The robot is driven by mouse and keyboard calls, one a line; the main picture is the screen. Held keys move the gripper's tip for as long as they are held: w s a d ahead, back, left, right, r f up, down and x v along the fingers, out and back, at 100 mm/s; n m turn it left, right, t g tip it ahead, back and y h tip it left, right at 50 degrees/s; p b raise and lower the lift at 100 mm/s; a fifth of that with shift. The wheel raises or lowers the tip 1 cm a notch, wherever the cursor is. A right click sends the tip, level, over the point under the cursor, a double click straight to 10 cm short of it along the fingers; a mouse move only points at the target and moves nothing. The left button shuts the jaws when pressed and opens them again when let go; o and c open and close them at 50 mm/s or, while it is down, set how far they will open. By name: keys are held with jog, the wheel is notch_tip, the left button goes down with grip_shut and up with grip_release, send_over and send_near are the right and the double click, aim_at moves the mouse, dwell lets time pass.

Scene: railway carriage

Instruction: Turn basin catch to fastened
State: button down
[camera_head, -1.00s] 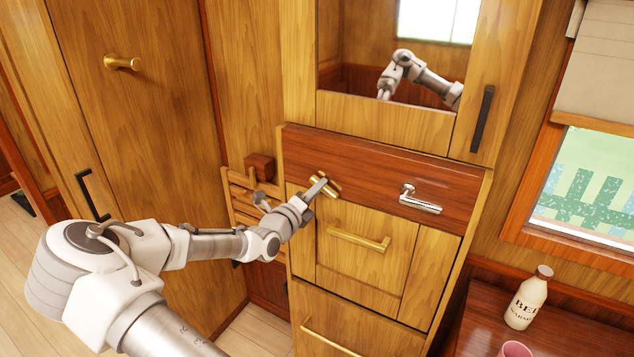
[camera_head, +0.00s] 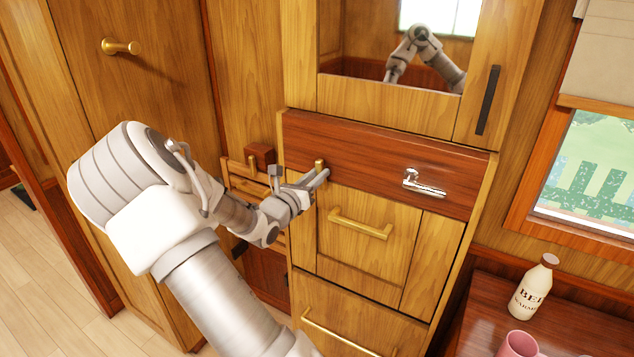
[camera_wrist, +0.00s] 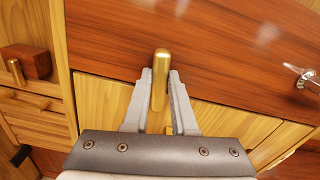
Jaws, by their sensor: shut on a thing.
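The basin catch is a small brass bar (camera_head: 319,164) at the lower left of a dark red-brown wood panel (camera_head: 380,155). In the wrist view, the brass catch (camera_wrist: 160,72) stands upright, roughly square to the panel's lower edge. My gripper (camera_head: 316,178) reaches it from the lower left and is shut on it. In the wrist view, the two grey fingers of my gripper (camera_wrist: 160,90) lie on either side of the bar. The fingers hide part of the catch's lower end in the head view.
A chrome lever handle (camera_head: 424,183) is on the panel's right. A brass drawer-type handle (camera_head: 360,229) sits just below. A small wooden block (camera_head: 261,155) and rack are left of my gripper. A bottle (camera_head: 533,288) and pink mug (camera_head: 519,345) stand on a table right.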

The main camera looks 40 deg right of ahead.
jog(key=shift+m+b, duration=0.75)
jog(key=shift+m, duration=0.25)
jog(key=c, duration=0.7)
grip_release()
jog(key=v, duration=1.7)
jog(key=shift+a+b, duration=0.2)
jog(key=shift+b, duration=0.2)
